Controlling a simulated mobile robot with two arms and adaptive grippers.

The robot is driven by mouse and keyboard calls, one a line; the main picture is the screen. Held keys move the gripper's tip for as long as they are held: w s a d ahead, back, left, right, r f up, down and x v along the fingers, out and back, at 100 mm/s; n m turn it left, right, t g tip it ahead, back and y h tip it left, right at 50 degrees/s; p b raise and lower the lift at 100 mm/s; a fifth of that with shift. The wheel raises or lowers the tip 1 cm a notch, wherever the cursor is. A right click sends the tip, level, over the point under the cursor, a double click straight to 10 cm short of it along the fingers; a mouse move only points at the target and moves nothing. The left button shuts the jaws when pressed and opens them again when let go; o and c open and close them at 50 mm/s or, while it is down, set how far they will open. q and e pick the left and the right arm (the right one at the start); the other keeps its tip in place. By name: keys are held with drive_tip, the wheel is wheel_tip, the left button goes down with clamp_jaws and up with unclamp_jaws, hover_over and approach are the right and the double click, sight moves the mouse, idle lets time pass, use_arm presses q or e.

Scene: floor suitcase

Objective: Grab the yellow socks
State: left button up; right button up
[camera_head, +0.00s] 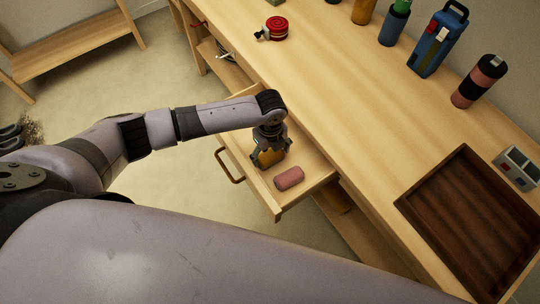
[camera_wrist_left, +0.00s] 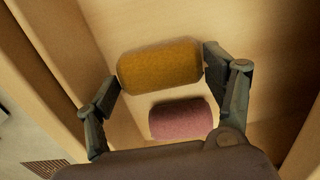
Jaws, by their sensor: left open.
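The yellow socks (camera_wrist_left: 160,66) are a rolled mustard-yellow bundle lying in the open drawer (camera_head: 303,160). In the head view the yellow socks (camera_head: 269,158) show partly beneath my left gripper (camera_head: 268,155), which reaches down into the drawer. In the left wrist view my left gripper (camera_wrist_left: 165,95) is open, with one finger at each end of the yellow roll; I cannot tell whether they touch it. A pink rolled bundle (camera_head: 289,179) lies beside the yellow one, nearer the drawer's front right corner. It also shows in the left wrist view (camera_wrist_left: 180,119). My right gripper is not in view.
The drawer's walls stand close around my left gripper, with a handle (camera_head: 229,166) on its front.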

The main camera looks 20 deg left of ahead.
use_arm(q)
wheel_tip(320, 180, down, 2)
drive_tip(key=shift+f, duration=0.15)
drive_tip(key=c, duration=0.8)
